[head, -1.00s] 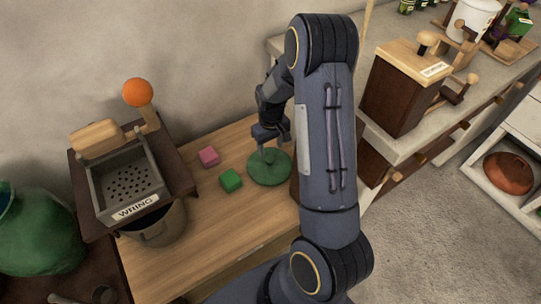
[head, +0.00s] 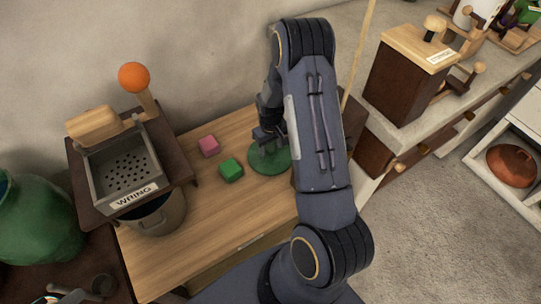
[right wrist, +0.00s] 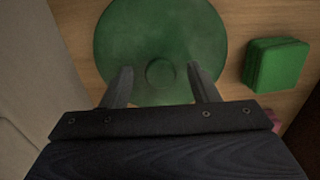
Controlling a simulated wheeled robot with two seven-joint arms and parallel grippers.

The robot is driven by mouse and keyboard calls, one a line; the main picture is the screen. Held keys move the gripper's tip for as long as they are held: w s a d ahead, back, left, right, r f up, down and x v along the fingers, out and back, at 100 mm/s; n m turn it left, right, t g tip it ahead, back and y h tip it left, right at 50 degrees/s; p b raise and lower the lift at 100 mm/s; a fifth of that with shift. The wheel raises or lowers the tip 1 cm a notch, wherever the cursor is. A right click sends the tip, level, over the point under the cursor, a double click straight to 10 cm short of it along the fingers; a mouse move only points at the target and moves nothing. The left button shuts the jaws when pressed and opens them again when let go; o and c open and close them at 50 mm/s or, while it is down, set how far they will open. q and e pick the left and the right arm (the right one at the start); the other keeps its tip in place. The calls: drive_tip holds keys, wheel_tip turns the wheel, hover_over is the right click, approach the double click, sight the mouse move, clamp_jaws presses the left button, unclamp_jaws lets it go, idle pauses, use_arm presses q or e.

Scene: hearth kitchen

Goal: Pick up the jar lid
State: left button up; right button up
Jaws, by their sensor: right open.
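The jar lid is a round green disc (head: 264,160) with a small knob, lying on the wooden counter. It also fills the top of the right wrist view (right wrist: 160,30), its knob between my finger tips. My right gripper (head: 272,141) is just above the lid, partly hidden by my own arm in the head view. In the right wrist view its two fingers (right wrist: 160,82) are apart, one on each side of the knob. I cannot tell whether they touch the lid. My left gripper is not in view.
A green block (head: 231,170) and a pink block (head: 208,146) lie left of the lid. A wringer box (head: 126,174) over a bucket (head: 160,217) stands further left. A brown wooden box (head: 398,85) is at right. The front of the wooden counter (head: 215,225) is clear.

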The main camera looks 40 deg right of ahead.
clamp_jaws()
idle(0.5)
